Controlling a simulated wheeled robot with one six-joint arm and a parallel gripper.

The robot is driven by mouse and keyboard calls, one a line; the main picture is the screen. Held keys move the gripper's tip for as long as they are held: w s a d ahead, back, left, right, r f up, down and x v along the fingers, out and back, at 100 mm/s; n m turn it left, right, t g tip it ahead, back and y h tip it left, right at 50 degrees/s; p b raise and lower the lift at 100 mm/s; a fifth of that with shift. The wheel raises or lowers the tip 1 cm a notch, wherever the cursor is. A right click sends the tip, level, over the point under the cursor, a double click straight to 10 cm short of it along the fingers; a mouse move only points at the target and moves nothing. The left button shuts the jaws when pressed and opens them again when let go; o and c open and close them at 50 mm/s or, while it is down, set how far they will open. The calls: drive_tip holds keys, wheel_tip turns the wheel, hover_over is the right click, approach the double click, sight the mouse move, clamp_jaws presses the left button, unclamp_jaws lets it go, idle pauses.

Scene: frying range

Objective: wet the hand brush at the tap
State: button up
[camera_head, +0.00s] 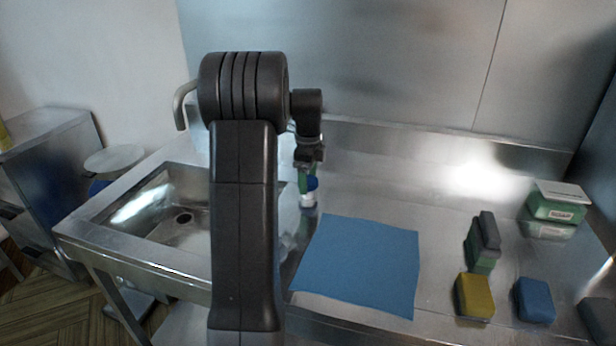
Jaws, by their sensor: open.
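My gripper (309,162) hangs over the counter just right of the sink, pointing down, with its jaws open. Directly below it stands a small upright thing (309,192) with a green upper part, a blue middle and a white lower part. It may be the hand brush, but it is too small to be sure. Its top reaches up to the jaws; I cannot tell whether they touch it. The tap (182,106) shows as a bent grey pipe at the back of the sink (150,212), partly hidden behind my arm. My arm also hides the sink's right part.
A blue cloth (360,262) lies flat on the steel counter. To its right are a dark grey and green block (483,242), a yellow block (474,297), a blue block (534,300) and a green box (556,203). The back middle of the counter is clear.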

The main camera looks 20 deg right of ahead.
drive_tip(key=c, duration=1)
drive_tip(key=shift+r+n+p, duration=0.1)
drive_tip(key=shift+n+p, duration=1.1)
drive_tip(key=shift+n, duration=0.3)
drive_tip(key=n+p, duration=0.2)
drive_tip(key=n, duration=0.3)
drive_tip(key=shift+n, duration=0.3)
drive_tip(key=o, duration=1)
